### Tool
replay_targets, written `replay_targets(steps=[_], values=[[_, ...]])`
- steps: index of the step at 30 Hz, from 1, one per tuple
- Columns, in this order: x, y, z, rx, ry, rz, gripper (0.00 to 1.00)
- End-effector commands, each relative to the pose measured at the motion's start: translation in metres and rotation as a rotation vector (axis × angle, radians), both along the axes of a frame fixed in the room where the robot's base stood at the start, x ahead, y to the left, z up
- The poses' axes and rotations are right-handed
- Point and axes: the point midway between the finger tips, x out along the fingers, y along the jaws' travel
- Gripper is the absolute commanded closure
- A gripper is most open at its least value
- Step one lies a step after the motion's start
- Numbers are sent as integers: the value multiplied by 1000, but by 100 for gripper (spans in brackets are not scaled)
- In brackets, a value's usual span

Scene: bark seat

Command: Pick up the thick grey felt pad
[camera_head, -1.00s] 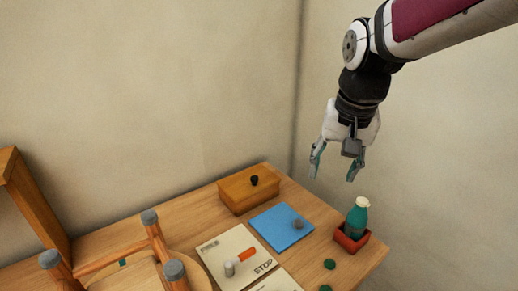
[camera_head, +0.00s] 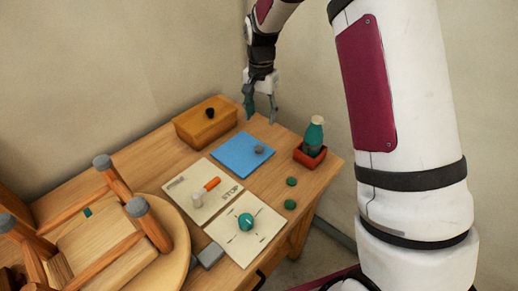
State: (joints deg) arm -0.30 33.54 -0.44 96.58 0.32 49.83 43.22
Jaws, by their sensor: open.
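A small thick grey round piece (camera_head: 259,149), which looks like the felt pad, lies on the right part of the blue mat (camera_head: 236,157). My gripper (camera_head: 261,112) is open and empty, fingers pointing down. In the picture it is above the grey piece, near the table's back edge, and apart from it. Its exact height over the table is hard to tell. Similar grey caps sit on the leg ends of the upturned wooden stool (camera_head: 102,161).
A wooden box with a black knob (camera_head: 206,122) stands left of my gripper. A green bottle (camera_head: 314,134) stands in a red tray (camera_head: 309,158) at right. White sheets (camera_head: 202,190) carry an orange-tipped piece and a teal round object (camera_head: 246,221). Green discs (camera_head: 291,182) lie near the right edge.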

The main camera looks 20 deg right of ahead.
Motion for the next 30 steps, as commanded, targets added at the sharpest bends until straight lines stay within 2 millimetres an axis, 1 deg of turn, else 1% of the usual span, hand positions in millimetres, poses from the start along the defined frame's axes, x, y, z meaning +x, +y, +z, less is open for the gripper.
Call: replay_targets(steps=[9, 12, 20, 30], values=[[-2, 0, -56, 0, 6, 0, 49], [-1, 0, -70, 0, 4, 0, 49], [0, 1, -86, 1, 2, 1, 49], [3, 3, -127, 0, 3, 1, 49]])
